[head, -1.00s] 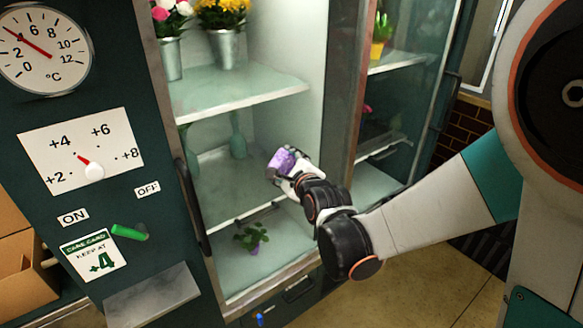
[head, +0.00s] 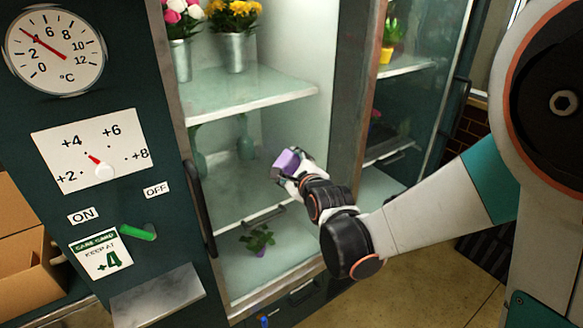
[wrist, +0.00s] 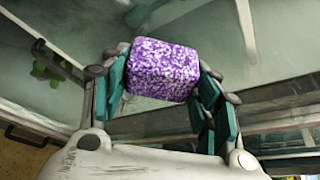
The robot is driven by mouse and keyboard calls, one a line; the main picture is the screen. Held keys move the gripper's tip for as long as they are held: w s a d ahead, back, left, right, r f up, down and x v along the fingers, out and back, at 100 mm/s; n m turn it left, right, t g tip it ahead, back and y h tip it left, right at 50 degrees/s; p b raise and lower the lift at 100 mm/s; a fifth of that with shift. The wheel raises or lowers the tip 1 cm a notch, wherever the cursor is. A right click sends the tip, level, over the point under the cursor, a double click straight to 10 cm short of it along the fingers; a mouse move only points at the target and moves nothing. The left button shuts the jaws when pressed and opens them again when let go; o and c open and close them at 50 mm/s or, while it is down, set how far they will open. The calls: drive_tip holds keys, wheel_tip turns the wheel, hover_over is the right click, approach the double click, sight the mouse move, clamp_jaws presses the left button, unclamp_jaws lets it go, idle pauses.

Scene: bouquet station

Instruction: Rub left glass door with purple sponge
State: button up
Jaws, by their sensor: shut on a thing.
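The purple sponge (head: 287,161) is a speckled purple and white block. My gripper (head: 292,168) is shut on it, and the wrist view shows the sponge (wrist: 162,70) between the two teal fingers of my gripper (wrist: 163,85). The left glass door (head: 225,180) of the cabinet stands in front of the shelves, with its dark handle (head: 198,210) at its left edge. The gripper holds the sponge in front of the door's middle area. I cannot tell whether the sponge touches the glass.
Behind the glass are shelves with flower buckets (head: 234,52), vases and a small potted plant (head: 258,241). A panel with a thermometer (head: 54,50), a dial (head: 100,168) and a green lever (head: 138,232) stands at left. A grey ledge (head: 158,295) juts out below it.

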drive_tip(key=shift+w+a, duration=0.5)
drive_tip(key=shift+w, duration=0.25)
drive_tip(key=shift+d, duration=0.1)
drive_tip(key=shift+w+d+b, duration=0.2)
drive_tip(key=shift+w+d, duration=0.35)
drive_tip(key=shift+d, duration=0.25)
drive_tip(key=shift+w+d+b, duration=0.2)
drive_tip(key=shift+w+d, duration=0.35)
drive_tip(key=shift+d, duration=0.2)
drive_tip(key=shift+s+a+r, duration=0.1)
drive_tip(key=shift+s+a, duration=0.4)
drive_tip(key=shift+a, duration=0.4)
drive_tip(key=shift+s+a, duration=0.5)
drive_tip(key=shift+a, duration=0.35)
drive_tip(key=shift+s+d, duration=0.1)
drive_tip(key=shift+s, duration=0.25)
drive_tip(key=shift+s+d, duration=0.8)
drive_tip(key=shift+s, duration=0.25)
drive_tip(key=shift+s+d, duration=0.75)
drive_tip(key=shift+s, duration=0.3)
